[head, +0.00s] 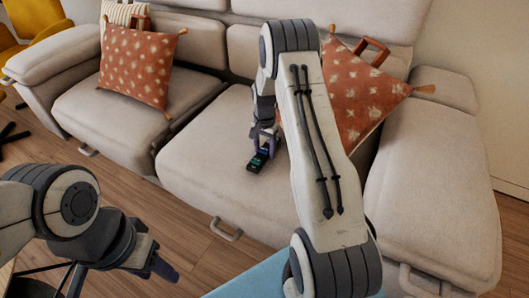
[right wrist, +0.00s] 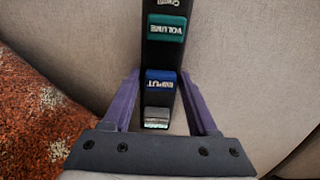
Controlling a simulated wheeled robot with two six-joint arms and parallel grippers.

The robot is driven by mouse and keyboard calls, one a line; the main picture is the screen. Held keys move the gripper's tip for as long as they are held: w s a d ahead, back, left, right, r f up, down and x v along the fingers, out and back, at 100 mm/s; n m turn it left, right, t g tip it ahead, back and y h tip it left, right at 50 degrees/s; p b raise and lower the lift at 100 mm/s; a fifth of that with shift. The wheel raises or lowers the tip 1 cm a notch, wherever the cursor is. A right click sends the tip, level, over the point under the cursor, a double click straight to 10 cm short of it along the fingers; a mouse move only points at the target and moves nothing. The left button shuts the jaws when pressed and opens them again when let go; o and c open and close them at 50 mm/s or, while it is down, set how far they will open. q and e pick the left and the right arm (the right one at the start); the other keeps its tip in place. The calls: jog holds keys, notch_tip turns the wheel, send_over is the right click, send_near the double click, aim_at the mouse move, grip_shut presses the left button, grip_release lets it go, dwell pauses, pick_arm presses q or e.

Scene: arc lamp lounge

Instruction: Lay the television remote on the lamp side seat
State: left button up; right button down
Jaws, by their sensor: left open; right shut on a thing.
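The television remote (head: 257,162) is dark, with green and blue labelled buttons in the right wrist view (right wrist: 165,30). It is at the sofa's middle seat cushion (head: 205,150); I cannot tell whether it touches the fabric. My right gripper (head: 265,143) is shut on the remote, its purple fingers on either side of it. My left gripper (head: 168,262) is open and empty at the lower left, over the floor. No lamp shows, so I cannot tell which seat is the lamp side one. My right arm hides part of the sofa.
Orange patterned cushions lean at the left (head: 138,65) and right (head: 362,95) of the sofa. The wide right armrest (head: 435,175) is bare. A yellow chair (head: 35,18) stands at the far left. A blue surface (head: 250,283) lies at the bottom. Wooden floor (head: 150,205) is clear before the sofa.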

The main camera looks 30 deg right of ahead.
jog(key=shift+f, duration=0.15)
jog(key=shift+c, duration=0.9)
grip_release()
